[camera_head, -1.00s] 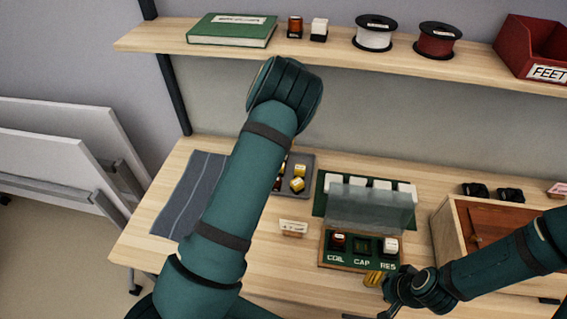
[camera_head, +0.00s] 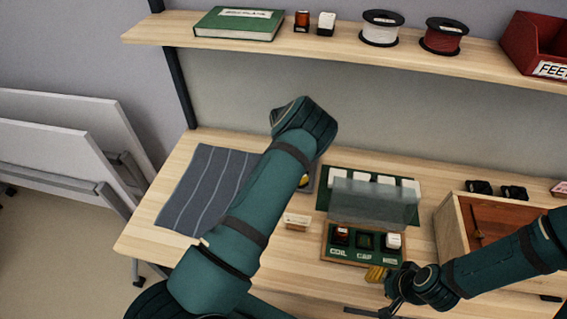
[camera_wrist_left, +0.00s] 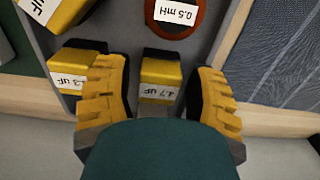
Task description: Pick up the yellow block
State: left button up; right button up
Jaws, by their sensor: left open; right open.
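In the left wrist view, a yellow block (camera_wrist_left: 161,73) with a white label reading about "4.7 uF" sits in a grey tray (camera_wrist_left: 128,38). My left gripper (camera_wrist_left: 158,66) is open, with one yellow-padded finger on either side of this block; I cannot tell whether they touch it. A second yellow block (camera_wrist_left: 77,57) is beside the left finger, and a third (camera_wrist_left: 55,12) is cut off at the top left. In the head view, my left arm hides its gripper and most of the tray. My right gripper (camera_head: 384,290) is open near the table's front edge.
A round brown part labelled "0.5 mH" (camera_wrist_left: 175,24) lies beyond the block. A striped grey mat (camera_head: 200,190) is left of my left arm. A labelled board (camera_head: 364,262) with a clear raised cover (camera_head: 372,203) and a wooden box (camera_head: 447,240) stand to the right.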

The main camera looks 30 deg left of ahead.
pick_arm(q)
jog(key=shift+f, duration=0.2)
jog(key=c, duration=0.9)
jog(key=shift+o, duration=0.2)
notch_tip(320, 180, up, 10)
